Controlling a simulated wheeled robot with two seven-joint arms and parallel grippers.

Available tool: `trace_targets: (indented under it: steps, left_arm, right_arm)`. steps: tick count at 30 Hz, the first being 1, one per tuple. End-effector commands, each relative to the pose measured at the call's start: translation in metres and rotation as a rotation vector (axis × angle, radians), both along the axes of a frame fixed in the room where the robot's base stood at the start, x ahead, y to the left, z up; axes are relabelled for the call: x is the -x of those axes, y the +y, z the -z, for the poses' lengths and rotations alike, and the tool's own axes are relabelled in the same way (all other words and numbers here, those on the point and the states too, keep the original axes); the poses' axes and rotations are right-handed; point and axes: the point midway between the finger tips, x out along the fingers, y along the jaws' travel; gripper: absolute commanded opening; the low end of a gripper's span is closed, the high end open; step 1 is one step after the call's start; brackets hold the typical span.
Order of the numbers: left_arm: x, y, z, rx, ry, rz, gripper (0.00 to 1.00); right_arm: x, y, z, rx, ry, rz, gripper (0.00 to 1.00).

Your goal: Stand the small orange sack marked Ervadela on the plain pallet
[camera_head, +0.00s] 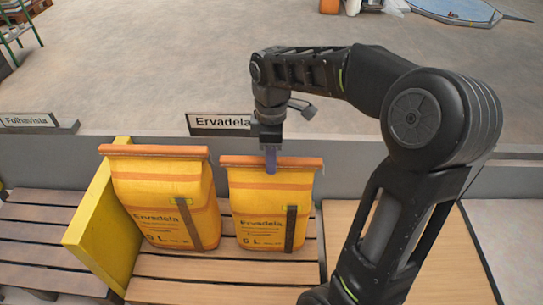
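The small orange sack (270,215), marked Ervadela, stands upright on a slatted wooden platform (215,294). A brown strip runs along its top edge. My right gripper (270,160) points down at the middle of that strip. One bluish finger overlaps the strip's front; the other finger is hidden, so I cannot tell whether it grips the sack. A smooth, slatless wooden surface (432,262), perhaps the plain pallet, lies to the right, partly hidden by my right arm. My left gripper is not in view.
A larger orange Ervadela sack (165,205) leans close on the left, beside a yellow divider (100,225). Another slatted platform (40,238) lies beyond the divider. A low grey wall behind carries signs reading Ervadela (222,122) and Folhavista (30,121).

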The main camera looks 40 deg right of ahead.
Motion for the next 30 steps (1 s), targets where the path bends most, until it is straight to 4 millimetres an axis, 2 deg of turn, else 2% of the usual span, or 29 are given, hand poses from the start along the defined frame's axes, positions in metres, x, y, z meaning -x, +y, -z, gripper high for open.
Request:
trace_targets:
  steps: [3,14,17,27,30]
  left_arm:
    - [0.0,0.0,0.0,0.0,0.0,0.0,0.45]
    - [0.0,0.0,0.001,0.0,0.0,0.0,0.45]
    - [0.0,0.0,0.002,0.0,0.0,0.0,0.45]
    - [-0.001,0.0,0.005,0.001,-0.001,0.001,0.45]
    - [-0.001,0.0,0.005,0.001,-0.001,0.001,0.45]
  right_arm:
    - [0.0,0.0,0.001,0.0,0.001,0.0,0.45]
    - [0.0,0.0,-0.003,-0.001,0.002,0.0,0.45]
    - [0.0,0.0,-0.013,0.001,-0.001,0.001,0.45]
    - [0.0,0.0,-0.067,0.0,-0.001,0.0,0.45]
    - [0.0,0.0,-0.075,0.0,0.0,-0.001,0.45]
